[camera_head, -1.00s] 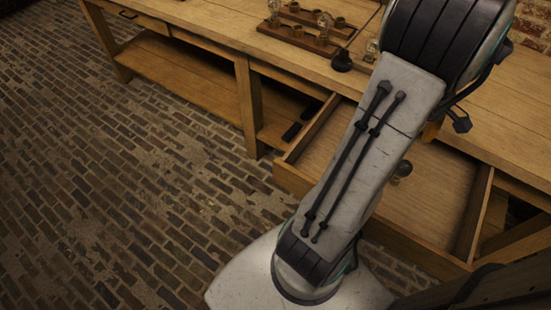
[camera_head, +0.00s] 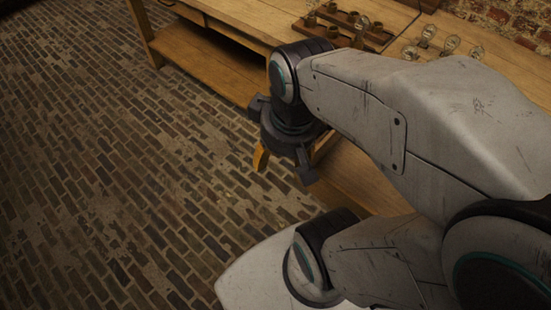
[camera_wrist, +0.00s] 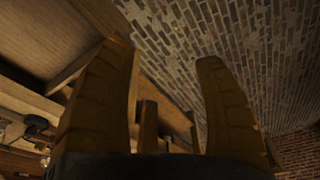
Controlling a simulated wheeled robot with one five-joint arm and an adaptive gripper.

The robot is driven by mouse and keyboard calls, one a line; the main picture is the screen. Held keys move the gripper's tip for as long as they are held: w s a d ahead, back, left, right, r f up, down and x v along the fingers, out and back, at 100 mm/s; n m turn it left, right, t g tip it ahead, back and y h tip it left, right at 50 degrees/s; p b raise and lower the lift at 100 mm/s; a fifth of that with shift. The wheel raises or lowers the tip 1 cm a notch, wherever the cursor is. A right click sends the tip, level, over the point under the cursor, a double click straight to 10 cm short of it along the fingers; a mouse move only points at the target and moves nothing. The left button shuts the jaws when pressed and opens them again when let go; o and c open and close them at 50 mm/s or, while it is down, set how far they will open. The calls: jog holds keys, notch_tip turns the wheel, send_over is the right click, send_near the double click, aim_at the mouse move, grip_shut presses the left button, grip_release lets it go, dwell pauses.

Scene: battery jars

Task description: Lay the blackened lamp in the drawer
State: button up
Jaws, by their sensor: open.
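My gripper (camera_head: 283,165) hangs to the left of the pulled-out drawer in the head view. In the wrist view, what seems to be the drawer (camera_wrist: 50,35) fills the upper left. Several glass lamps (camera_head: 429,33) stand on the bench in the head view. I cannot tell which lamp is blackened.
The workbench (camera_head: 275,22) runs across the back, with a lower shelf (camera_head: 205,65). Wooden racks with small brass cups (camera_head: 333,32) stand on top. The brick floor (camera_head: 120,180) on the left is clear. Small blurred objects (camera_wrist: 35,125) show at the wrist view's lower left.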

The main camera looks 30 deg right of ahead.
jog(key=shift+s+a+f, duration=0.1)
jog(key=shift+s+a, duration=0.2)
jog(key=shift+a, duration=0.2)
jog(key=shift+s+a+f, duration=0.1)
jog(key=shift+s+a, duration=0.15)
jog(key=shift+a, duration=0.25)
jog(key=shift+r, duration=0.15)
